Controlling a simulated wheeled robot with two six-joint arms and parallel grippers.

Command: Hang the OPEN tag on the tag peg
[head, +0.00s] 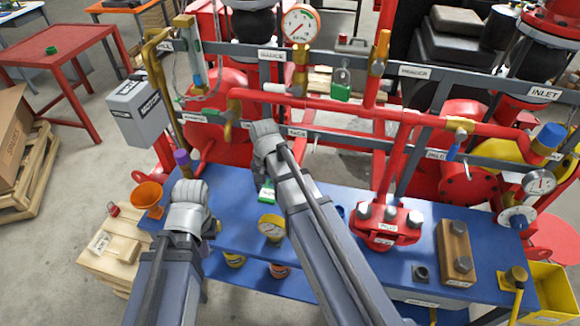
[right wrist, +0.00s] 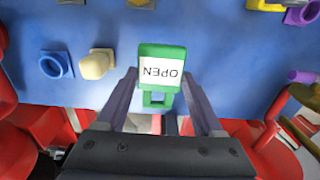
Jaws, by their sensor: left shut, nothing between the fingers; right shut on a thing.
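The OPEN tag (right wrist: 161,53) is green with a white label, which reads upside down in the right wrist view. In the head view the tag (head: 267,196) shows small below my right gripper (head: 266,182), over the blue bench top. A small label that seems to read TAGS (head: 297,132) is on the grey rail right of my right wrist. I cannot make out the tag peg; my right arm covers part of that rail. My left gripper (head: 212,228) is shut and empty above the bench's left part, its fingertips mostly hidden.
Red pipes (head: 330,103) and grey rails cross behind the bench (head: 330,185). A green padlock (head: 341,88) hangs on the upper rail.

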